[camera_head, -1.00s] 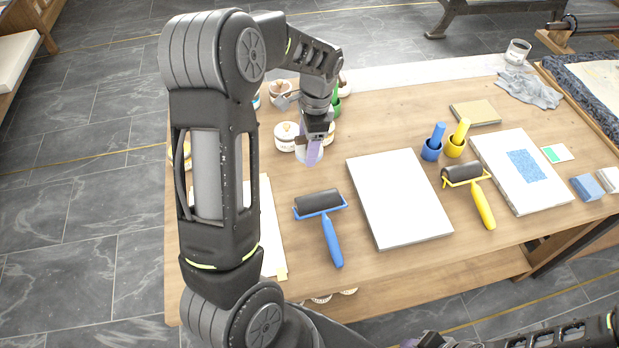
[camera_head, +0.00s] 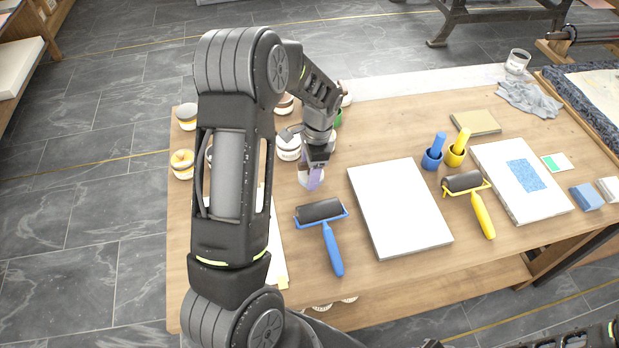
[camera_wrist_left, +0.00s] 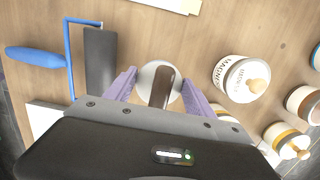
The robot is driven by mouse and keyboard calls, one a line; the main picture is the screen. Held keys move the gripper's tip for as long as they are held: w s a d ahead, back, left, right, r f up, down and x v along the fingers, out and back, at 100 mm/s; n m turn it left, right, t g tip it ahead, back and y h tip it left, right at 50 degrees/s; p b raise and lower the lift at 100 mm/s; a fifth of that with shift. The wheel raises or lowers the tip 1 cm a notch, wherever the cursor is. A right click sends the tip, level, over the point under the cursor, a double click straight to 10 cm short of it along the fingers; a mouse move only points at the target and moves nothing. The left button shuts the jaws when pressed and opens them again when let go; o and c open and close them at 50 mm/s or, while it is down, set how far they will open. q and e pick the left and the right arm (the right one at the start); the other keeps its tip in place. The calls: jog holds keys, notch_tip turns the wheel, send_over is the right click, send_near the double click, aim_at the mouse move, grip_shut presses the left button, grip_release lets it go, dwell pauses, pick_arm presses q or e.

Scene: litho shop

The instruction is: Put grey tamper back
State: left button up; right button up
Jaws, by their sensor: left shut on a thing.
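My left gripper (camera_head: 313,178) is low over the table, left of the white slab. In the left wrist view its purple fingers (camera_wrist_left: 160,92) are on either side of a dark brownish-grey handle (camera_wrist_left: 161,88), which I take for the grey tamper, and it is shut on it. A round whitish base or cup (camera_wrist_left: 148,72) shows under the handle; I cannot tell which. In the head view the wrist and fingers mostly hide the tamper. A blue tamper (camera_head: 439,143) and a yellow tamper (camera_head: 462,137) stand in matching cups. My right gripper is not clearly in view.
A blue-handled roller (camera_head: 320,210) lies just in front of my left gripper. A white slab (camera_head: 400,208) and a yellow-handled roller (camera_head: 464,182) lie to the right. Lidded jars (camera_wrist_left: 240,78) stand close by. Wood (camera_head: 375,128) behind the slab is clear.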

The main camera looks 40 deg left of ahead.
pick_arm(q)
jog(key=shift+f+p, duration=0.3)
jog(key=shift+f, duration=1.55)
jog(key=shift+f, duration=0.1)
jog(key=o, duration=1.6)
jog(key=r, duration=0.4)
jog(key=r+b, duration=0.1)
jog(key=r, duration=0.3)
jog(key=w+d+r, duration=0.1)
jog(key=r, duration=0.3)
